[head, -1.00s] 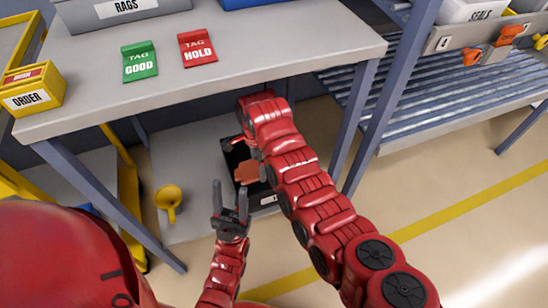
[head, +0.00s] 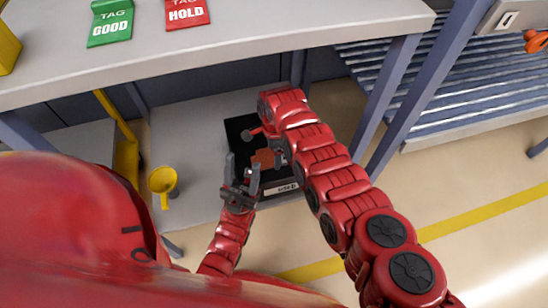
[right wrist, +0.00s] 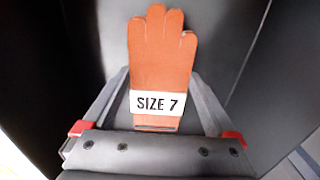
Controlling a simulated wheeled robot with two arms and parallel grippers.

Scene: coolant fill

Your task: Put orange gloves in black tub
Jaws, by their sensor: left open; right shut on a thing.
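The orange gloves (right wrist: 157,60) show in the right wrist view with a white "SIZE 7" label and fingers pointing up the picture. My right gripper (right wrist: 157,122) is shut on their lower end. Dark walls of the black tub (right wrist: 85,40) surround them in that view. In the head view the black tub (head: 238,128) stands on the lower shelf under the table, and the gloves (head: 264,158) show over its inside, partly hidden by my right arm. I cannot tell whether they touch the tub's floor. My left gripper (head: 240,172) is open and empty, in front of the tub's left side.
A yellow funnel-like item (head: 163,182) stands left of the tub on the lower shelf (head: 190,125). The grey tabletop (head: 230,50) overhangs the tub and carries a green GOOD tag (head: 110,22) and a red HOLD tag (head: 187,12). A table leg (head: 385,95) stands to the right.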

